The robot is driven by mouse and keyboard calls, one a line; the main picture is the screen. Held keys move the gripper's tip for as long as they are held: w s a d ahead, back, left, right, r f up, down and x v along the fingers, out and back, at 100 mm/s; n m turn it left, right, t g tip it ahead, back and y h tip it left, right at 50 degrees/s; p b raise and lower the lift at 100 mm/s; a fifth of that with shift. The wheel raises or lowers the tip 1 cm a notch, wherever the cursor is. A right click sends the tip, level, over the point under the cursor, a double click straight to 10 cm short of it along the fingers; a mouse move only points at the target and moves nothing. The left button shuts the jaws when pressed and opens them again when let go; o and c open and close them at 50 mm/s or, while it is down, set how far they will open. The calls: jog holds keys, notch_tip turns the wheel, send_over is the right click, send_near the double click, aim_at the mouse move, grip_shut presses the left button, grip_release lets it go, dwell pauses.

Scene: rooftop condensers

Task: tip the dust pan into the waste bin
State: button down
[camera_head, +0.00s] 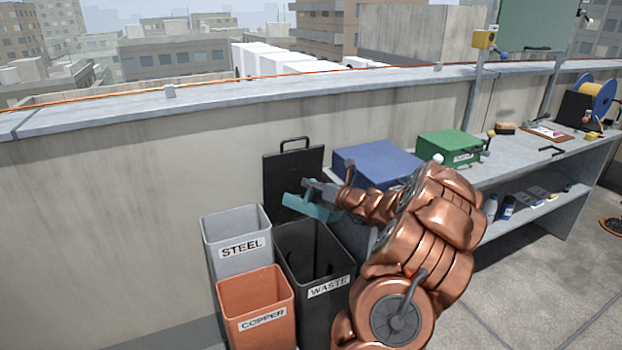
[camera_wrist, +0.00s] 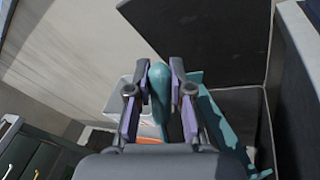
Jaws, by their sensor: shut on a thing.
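The dust pan (camera_head: 313,207) is teal and is held above the open waste bin (camera_head: 311,262), a dark bin labelled WASTE. My gripper (camera_head: 318,187) is shut on the pan's handle. In the wrist view the handle (camera_wrist: 160,86) stands between the two fingers of my gripper (camera_wrist: 160,80), and the pan's body (camera_wrist: 220,125) shows to the right, tilted. The inside of the waste bin shows behind it in the wrist view (camera_wrist: 243,108). I cannot tell whether anything lies in the pan. The bin's lid (camera_head: 285,182) stands open against the wall.
A grey STEEL bin (camera_head: 238,262) and an orange COPPER bin (camera_head: 258,312) stand left of the waste bin. A blue box (camera_head: 375,160) and a green box (camera_head: 448,146) sit on the bench (camera_head: 510,170) to the right. The parapet wall (camera_head: 110,180) runs behind.

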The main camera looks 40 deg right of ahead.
jog(key=shift+d+r+m+p, duration=0.1)
jog(key=shift+d+m+p, duration=0.4)
jog(key=shift+p, duration=1.45)
jog(key=shift+w+d+f+m+p, duration=0.1)
jog(key=shift+d+f+m+p, duration=0.15)
jog(key=shift+p, duration=0.95)
jog(key=shift+d+m+p, duration=0.15)
jog(key=shift+m+p, duration=0.2)
jog(key=shift+p, duration=0.85)
jog(key=shift+w+d+f+m+g+y+p, duration=0.25)
jog(key=shift+d+m+p, duration=0.35)
jog(key=shift+p, duration=1.15)
jog(key=shift+s+d+f+m+g+y+p, duration=0.1)
jog(key=shift+d+f+m+y+p, duration=0.4)
jog(key=shift+p, duration=1.3)
jog(key=shift+w+d+f+m+g+h+p, duration=0.15)
jog(key=shift+d+m+p, duration=0.2)
jog(key=shift+m+p, duration=0.95)
jog(key=shift+n+p, duration=0.4)
jog(key=shift+p, duration=0.05)
